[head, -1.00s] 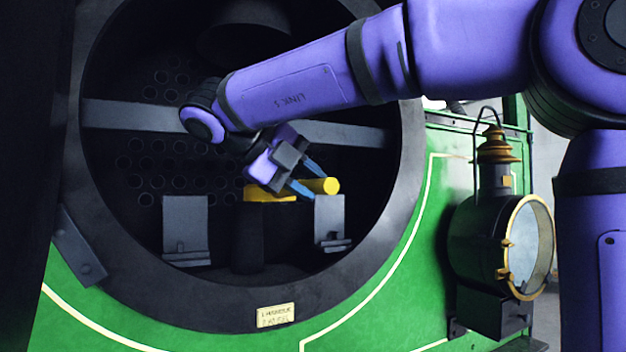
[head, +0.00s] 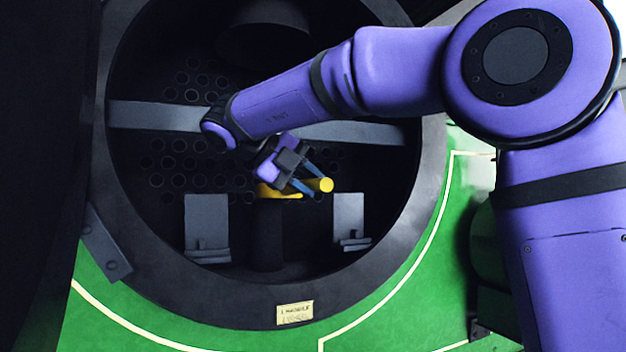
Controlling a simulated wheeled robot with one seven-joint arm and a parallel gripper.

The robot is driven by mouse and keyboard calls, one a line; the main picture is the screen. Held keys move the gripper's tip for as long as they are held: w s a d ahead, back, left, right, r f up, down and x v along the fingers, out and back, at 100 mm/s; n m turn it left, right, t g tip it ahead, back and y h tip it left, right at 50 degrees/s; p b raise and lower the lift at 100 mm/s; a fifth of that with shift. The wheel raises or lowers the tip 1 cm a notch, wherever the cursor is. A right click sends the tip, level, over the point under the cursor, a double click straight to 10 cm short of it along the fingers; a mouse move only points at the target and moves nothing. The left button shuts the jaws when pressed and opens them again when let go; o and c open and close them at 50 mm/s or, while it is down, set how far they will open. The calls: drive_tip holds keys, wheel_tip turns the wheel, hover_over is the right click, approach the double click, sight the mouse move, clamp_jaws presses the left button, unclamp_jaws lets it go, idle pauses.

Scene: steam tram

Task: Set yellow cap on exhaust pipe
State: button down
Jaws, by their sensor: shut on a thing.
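The yellow cap (head: 266,190) is at the top of the dark exhaust pipe (head: 267,240), inside the round smokebox opening. A thick yellow bar with a round end (head: 322,185) shows to its right, between my fingers. My gripper (head: 306,183) reaches down from the upper left with its blue fingers shut on the yellow cap. The gripper and fingers hide part of the cap. I cannot tell whether the cap rests on the pipe's rim or is held slightly above it.
Grey plates (head: 207,225) and (head: 349,220) stand left and right of the pipe. A grey crossbar (head: 155,115) runs behind my arm. A dark funnel (head: 263,35) hangs above. The smokebox's thick ring (head: 420,190) surrounds the opening.

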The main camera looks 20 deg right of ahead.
drive_tip(key=shift+w, duration=6.05)
drive_tip(key=shift+a, duration=0.25)
drive_tip(key=shift+s+f, duration=0.1)
drive_tip(key=shift+f, duration=1.35)
drive_tip(key=c, duration=0.8)
unclamp_jaws()
drive_tip(key=shift+f, duration=0.1)
drive_tip(key=v, duration=1.1)
